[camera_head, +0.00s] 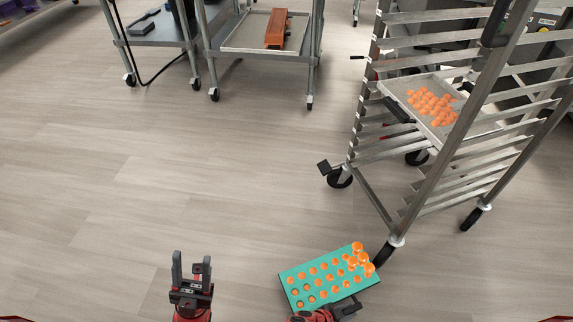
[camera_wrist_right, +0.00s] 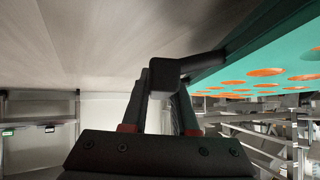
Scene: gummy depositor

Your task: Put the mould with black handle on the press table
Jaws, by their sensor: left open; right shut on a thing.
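A teal mould (camera_head: 311,279) with orange gummies in its cavities is held out in front of me, low in the head view. Several loose orange pieces are heaped at its far right corner. Its black handle (camera_head: 347,308) is at the near edge, and my right gripper (camera_head: 330,314) is shut on it. In the right wrist view the handle (camera_wrist_right: 203,62) runs from the fingers to the teal mould (camera_wrist_right: 240,68). My left gripper (camera_head: 191,262) is open and empty, to the left of the mould and apart from it. I cannot tell which table is the press table.
A wheeled rack (camera_head: 437,160) stands right, just beyond the mould, with a tray (camera_head: 398,88) of orange pieces on it. A metal table (camera_head: 243,38) with a brown-orange block (camera_head: 277,28) stands at the back. A darker table (camera_head: 150,33) is left of it. The floor between is clear.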

